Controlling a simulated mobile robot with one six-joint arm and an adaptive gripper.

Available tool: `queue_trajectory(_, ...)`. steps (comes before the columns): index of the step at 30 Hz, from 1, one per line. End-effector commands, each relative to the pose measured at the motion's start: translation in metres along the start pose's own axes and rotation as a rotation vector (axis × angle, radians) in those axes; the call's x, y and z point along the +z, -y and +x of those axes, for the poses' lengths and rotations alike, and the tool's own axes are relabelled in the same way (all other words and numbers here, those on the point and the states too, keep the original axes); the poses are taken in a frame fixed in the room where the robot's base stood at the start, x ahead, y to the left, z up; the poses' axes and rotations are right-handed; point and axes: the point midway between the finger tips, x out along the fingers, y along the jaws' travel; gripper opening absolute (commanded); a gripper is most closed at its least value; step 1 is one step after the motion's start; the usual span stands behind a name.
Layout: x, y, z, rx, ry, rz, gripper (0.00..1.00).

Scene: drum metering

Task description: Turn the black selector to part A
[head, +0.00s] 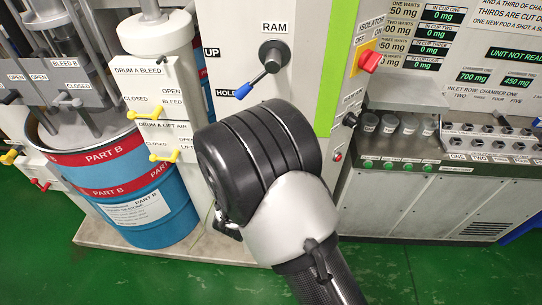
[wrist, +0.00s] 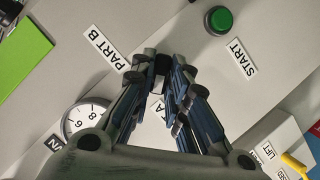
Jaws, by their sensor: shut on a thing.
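In the wrist view my gripper (wrist: 160,72) has its fingers drawn together on the black selector (wrist: 161,64). Only a small dark piece of the selector shows between the fingertips; the fingers hide the rest, and I cannot tell which way it points. The PART B label (wrist: 105,48) is to the upper left of the fingertips. In the head view my arm hides the selector and most of the gripper.
A green button (wrist: 218,20) with a START label (wrist: 242,59) is close to the right. A round gauge (wrist: 86,118) is at lower left. In the head view, the RAM lever (head: 260,81), red isolator knob (head: 369,62) and PART B drum (head: 130,205) stand around my arm.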

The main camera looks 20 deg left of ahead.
Motion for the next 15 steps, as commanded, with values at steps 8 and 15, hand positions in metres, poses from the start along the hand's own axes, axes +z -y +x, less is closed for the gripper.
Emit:
queue_trajectory(8, -0.0018, 0.0003, 0.0002, 0.045, -0.003, -0.103, 0.0)
queue_trajectory(15, -0.0011, 0.0009, 0.0005, 0.056, -0.003, -0.132, 0.0)
